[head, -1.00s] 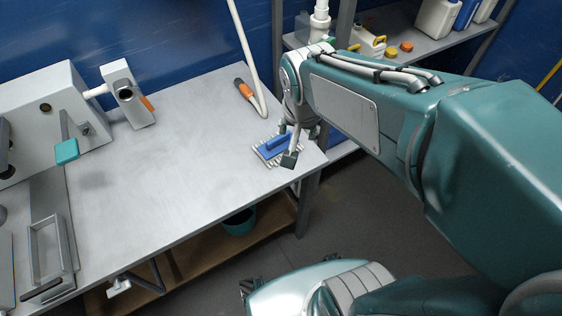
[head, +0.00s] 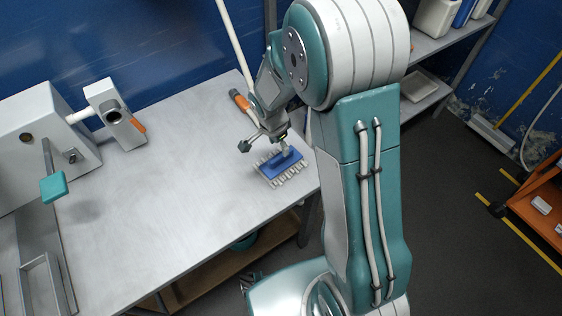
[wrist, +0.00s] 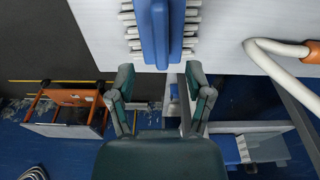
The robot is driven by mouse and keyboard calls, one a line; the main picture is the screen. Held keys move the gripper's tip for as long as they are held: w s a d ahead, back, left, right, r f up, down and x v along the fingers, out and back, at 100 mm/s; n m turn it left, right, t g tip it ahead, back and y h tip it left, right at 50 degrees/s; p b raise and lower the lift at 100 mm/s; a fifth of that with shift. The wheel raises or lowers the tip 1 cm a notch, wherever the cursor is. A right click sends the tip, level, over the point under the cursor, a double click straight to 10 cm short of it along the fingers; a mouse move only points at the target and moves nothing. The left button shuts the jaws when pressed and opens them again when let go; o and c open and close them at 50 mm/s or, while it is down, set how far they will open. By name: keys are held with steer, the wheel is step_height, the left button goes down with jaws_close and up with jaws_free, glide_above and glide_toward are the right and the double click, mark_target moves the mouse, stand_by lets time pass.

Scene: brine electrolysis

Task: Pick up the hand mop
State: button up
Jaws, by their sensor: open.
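The hand mop (head: 281,164), a blue block with a blue handle and pale bristles around its edges, lies on the grey table (head: 165,180) near its right end. My gripper (head: 265,147) is open and empty, close above the mop in the head view. One finger is left of the mop, the other overlaps its handle in the picture. In the wrist view the mop (wrist: 155,30) is at the top centre, beyond the spread fingertips of my gripper (wrist: 162,88) and roughly in line with the gap. Contact with the mop cannot be told.
An orange-ended pale hose (head: 240,101) lies behind my gripper; it also shows at right in the wrist view (wrist: 275,55). A grey machine with a teal-tipped lever (head: 54,187) stands at left. The table's middle is clear. Shelves (head: 425,105) stand behind right.

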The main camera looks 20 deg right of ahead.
mark_target(280, 155)
steer(key=f, duration=0.4)
steer(key=d+f, duration=0.1)
steer(key=f, duration=0.1)
steer(key=shift+w+f, duration=0.3)
steer(key=shift+a, duration=0.1)
jaws_close()
